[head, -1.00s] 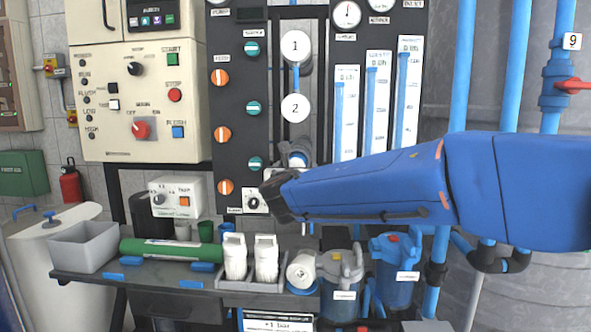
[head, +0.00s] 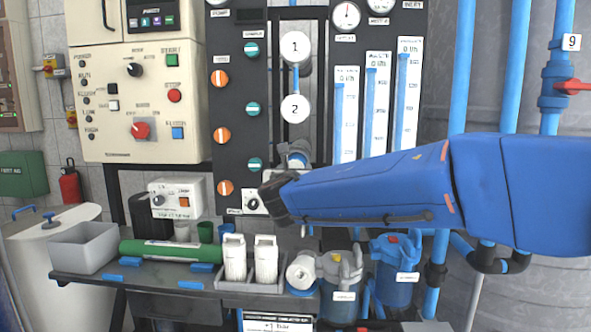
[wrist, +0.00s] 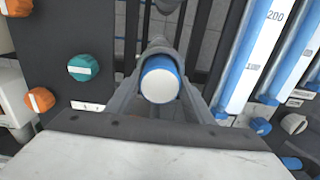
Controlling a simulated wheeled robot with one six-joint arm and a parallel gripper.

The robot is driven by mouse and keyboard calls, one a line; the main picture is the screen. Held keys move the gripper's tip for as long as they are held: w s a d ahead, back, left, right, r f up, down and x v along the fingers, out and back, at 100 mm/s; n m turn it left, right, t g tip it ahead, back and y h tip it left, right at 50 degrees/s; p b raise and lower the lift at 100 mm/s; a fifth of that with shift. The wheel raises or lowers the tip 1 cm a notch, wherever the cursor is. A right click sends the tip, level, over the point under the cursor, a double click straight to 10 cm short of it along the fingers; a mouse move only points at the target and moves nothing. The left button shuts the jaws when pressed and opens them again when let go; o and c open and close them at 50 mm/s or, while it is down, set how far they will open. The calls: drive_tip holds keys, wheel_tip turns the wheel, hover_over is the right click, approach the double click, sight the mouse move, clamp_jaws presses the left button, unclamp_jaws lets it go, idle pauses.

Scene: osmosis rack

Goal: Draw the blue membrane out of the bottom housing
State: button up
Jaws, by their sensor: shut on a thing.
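The blue membrane (wrist: 149,65) faces the wrist camera end-on, with a round white end face and a blue rim. My gripper (wrist: 161,78) has its grey fingers on either side of it and is shut on it. In the head view the membrane (head: 298,161) shows as a small blue patch just above my gripper (head: 283,180). The bottom housing (head: 292,148) is behind it, below the capped housings marked 1 and 2. How much of the membrane is still inside the housing cannot be told.
Orange and teal valve knobs (head: 254,108) line the panel at left. Flow tubes (head: 375,110) stand at right. Below, a bench holds a grey bin (head: 83,247), a green cylinder (head: 165,251), white cartridges (head: 235,260) and blue filter housings (head: 395,268).

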drive_tip(key=shift+s, duration=1.3)
drive_tip(key=shift+s+a, duration=0.1)
drive_tip(key=shift+s, duration=3.4)
drive_tip(key=o, duration=1.3)
